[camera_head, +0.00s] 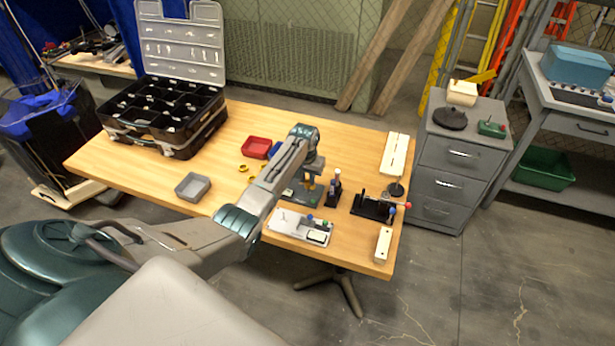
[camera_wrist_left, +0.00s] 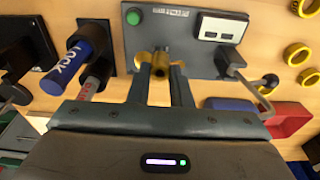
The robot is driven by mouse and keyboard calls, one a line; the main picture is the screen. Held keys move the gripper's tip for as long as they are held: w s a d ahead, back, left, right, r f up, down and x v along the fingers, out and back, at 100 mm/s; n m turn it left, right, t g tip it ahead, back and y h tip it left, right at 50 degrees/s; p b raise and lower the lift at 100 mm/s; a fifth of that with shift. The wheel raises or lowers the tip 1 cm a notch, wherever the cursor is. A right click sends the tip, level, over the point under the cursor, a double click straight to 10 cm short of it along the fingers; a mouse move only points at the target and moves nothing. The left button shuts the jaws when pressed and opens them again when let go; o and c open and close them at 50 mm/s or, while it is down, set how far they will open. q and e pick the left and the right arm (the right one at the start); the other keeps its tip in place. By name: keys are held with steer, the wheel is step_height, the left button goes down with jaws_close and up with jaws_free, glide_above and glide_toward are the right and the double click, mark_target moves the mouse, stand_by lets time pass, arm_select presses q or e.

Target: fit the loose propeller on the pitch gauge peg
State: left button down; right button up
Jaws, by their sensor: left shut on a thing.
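My left gripper (camera_head: 311,181) reaches over the table from the left and points down at a grey instrument with a display. In the left wrist view its two fingers (camera_wrist_left: 160,92) are shut on a small brass-coloured propeller (camera_wrist_left: 160,64), whose round hub shows between the fingertips. The instrument (camera_wrist_left: 185,50), likely the pitch gauge, has a green button and a white display, and lies right behind the propeller. The peg is hidden, so I cannot tell whether the propeller is on it or above it. My right gripper is in neither view.
Yellow rings (camera_head: 244,168), a red tray (camera_head: 257,147) and a grey tray (camera_head: 193,187) lie to the left. A plate with knobs (camera_head: 285,222) and a black fixture (camera_head: 372,208) stand nearer the front and right.

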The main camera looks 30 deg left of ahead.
arm_select(q)
steer(key=shift+f, duration=0.25)
stand_by(0.3)
steer(key=shift+f, duration=0.1)
steer(key=shift+f+b, duration=0.35)
steer(key=shift+f, duration=0.15)
steer(key=shift+f, duration=0.1)
steer(key=shift+f, duration=0.3)
stand_by(0.4)
steer(key=c, duration=1.2)
jaws_free()
steer(key=shift+c, duration=0.2)
